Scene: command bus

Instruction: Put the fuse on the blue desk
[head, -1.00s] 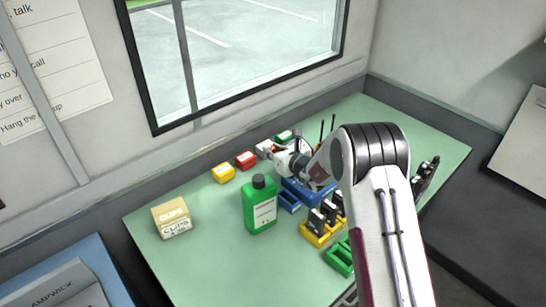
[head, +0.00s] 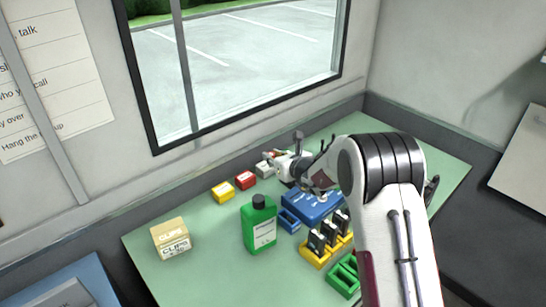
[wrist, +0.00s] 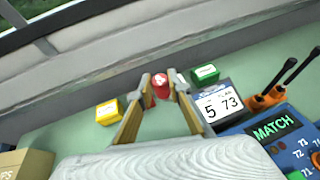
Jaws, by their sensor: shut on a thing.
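In the wrist view, a small red rounded piece with a white mark, which I take to be the fuse (wrist: 161,86), sits between my fingertips. My gripper (wrist: 161,84) is shut on it; its two tan fingers reach up from the bottom. In the head view my gripper (head: 268,157) is above the back of the green desk, near the small white block; the fuse is too small to make out there. The blue desk (head: 95,262) is at the lower left, partly covered by a grey item and well apart from my gripper.
Yellow (head: 222,192), red (head: 245,180) and white (head: 264,170) blocks line the back of the green desk (head: 205,270). A green bottle (head: 258,225), clips box (head: 171,238), yellow rack (head: 315,256) and blue panel (head: 315,206) also stand there. A window wall rises behind.

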